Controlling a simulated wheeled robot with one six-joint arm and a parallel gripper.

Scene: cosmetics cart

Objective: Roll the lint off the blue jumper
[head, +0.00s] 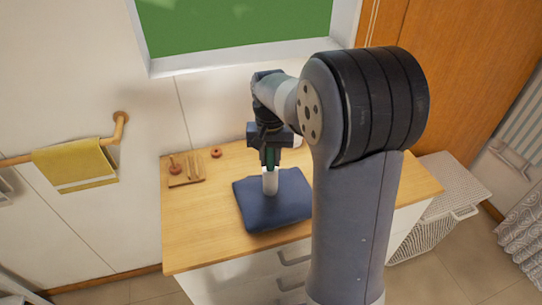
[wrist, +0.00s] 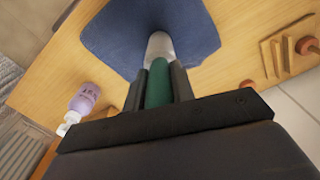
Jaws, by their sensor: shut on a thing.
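The blue jumper (head: 275,203) lies folded on the wooden top of the drawer unit in the head view. It fills the top middle of the wrist view (wrist: 120,35). My gripper (head: 270,158) points down over it. In the wrist view its fingers (wrist: 157,88) are shut on the green handle (wrist: 158,85) of the lint roller. The roller's white head (head: 270,182) is over the jumper and looks to be at its surface, though I cannot tell if it touches. No lint can be made out on the jumper at this size.
A wooden stand with pegs (head: 187,171) and a small reddish ring (head: 216,152) sit at the back left of the top. A purple bottle (wrist: 84,99) shows in the wrist view. A white basket (head: 440,205) stands right; a yellow towel (head: 75,165) hangs left.

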